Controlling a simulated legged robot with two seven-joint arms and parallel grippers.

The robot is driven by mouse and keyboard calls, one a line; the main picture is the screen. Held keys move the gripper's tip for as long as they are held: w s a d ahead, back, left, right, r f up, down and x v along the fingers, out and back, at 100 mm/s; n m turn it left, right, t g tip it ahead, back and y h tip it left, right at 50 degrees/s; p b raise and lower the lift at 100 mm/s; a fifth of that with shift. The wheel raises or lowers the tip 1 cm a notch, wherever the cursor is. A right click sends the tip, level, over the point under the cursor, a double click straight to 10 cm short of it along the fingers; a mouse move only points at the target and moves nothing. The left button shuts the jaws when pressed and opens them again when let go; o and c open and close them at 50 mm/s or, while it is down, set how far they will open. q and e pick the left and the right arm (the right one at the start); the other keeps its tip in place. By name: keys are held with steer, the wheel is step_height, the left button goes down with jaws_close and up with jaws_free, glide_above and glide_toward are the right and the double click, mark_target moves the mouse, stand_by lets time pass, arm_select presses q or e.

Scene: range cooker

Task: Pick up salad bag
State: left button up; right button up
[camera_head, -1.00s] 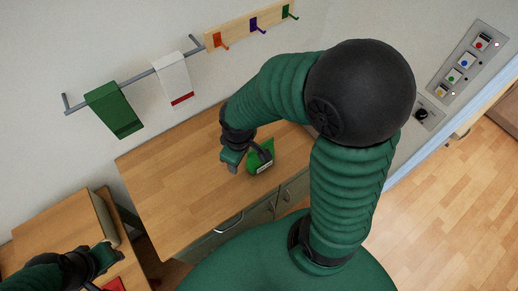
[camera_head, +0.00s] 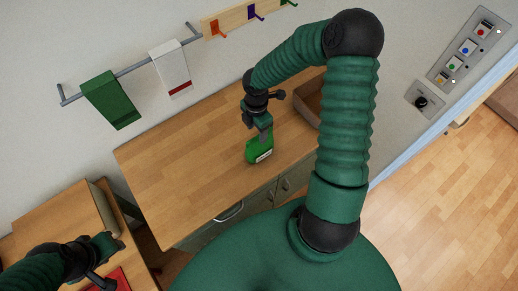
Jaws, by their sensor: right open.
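The salad bag (camera_head: 260,150) is a small green pack with a white label, standing on the wooden counter (camera_head: 190,150) near its front edge. My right gripper (camera_head: 262,132) is open, pointing down right at the top of the bag. Its fingers overlap the bag's upper part in the picture, and I cannot tell whether they touch it. My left gripper (camera_head: 112,262) is at the lower left, over the lower wooden surface and far from the bag; its fingers are too unclear to tell open from shut.
A brown container (camera_head: 308,103) stands on the counter behind my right arm. A green towel (camera_head: 110,100) and a white towel (camera_head: 171,68) hang on a wall rail. A red item (camera_head: 118,278) lies by my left gripper. The counter's left part is clear.

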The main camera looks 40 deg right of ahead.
mark_target(259, 145)
steer(key=shift+f, duration=0.75)
steer(key=f, duration=0.3)
steer(key=d+f+p, duration=0.1)
steer(key=f, duration=0.1)
steer(key=shift+s+f, duration=0.2)
steer(key=shift+s, duration=0.15)
steer(key=shift+w+f, duration=0.1)
steer(key=shift+w, duration=0.05)
steer(key=shift+a, duration=0.1)
jaws_close()
